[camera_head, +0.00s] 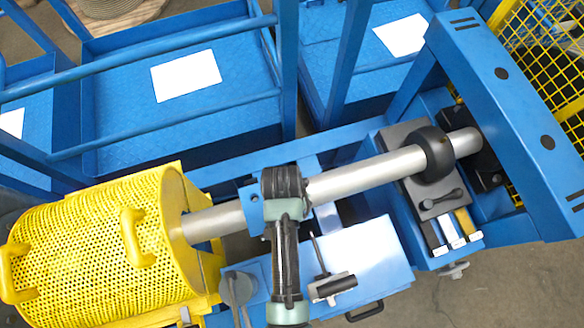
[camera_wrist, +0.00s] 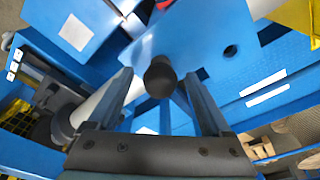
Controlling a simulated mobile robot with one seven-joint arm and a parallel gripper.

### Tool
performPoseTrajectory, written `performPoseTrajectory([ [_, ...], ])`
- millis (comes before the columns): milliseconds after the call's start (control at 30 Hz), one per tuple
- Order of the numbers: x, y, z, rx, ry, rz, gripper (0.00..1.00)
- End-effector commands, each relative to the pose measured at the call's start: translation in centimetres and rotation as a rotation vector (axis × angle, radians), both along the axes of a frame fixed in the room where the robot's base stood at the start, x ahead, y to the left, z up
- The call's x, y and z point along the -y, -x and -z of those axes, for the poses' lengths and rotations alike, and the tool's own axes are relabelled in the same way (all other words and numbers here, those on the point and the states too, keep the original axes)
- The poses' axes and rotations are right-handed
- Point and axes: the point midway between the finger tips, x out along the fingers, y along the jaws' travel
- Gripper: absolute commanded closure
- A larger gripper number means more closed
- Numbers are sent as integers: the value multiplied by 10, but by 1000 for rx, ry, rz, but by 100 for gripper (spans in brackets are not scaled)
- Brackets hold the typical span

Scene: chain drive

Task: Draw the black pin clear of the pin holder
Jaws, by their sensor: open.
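A dark, round black pin end (camera_wrist: 160,77) shows in the wrist view in front of a blue plate (camera_wrist: 205,35), which looks like the pin holder. The plate has a round hole to the right of the pin. My gripper (camera_wrist: 157,80) is open, with one finger on each side of the pin end and visible gaps between. How deep the pin sits in the holder is hidden. In the head view, my gripper's end (camera_head: 284,190) is over the silver shaft, beside a small blue plate (camera_head: 250,208) with a hole. My fingers and the pin cannot be made out there.
The silver shaft (camera_head: 360,175) runs from the yellow perforated guard (camera_head: 90,240) to a black collar (camera_head: 432,153) at right. A blue box (camera_head: 365,250) with a tool on top stands right of my arm. Blue rails (camera_head: 140,65) lie behind.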

Motion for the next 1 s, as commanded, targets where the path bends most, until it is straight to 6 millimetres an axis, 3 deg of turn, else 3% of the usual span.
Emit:
performPoseTrajectory([
  [367,0,-1,5,1,0,0,17],
  [833,0,-1,5,0,0,0,100],
  [1000,0,-1,5,0,0,0,100],
])
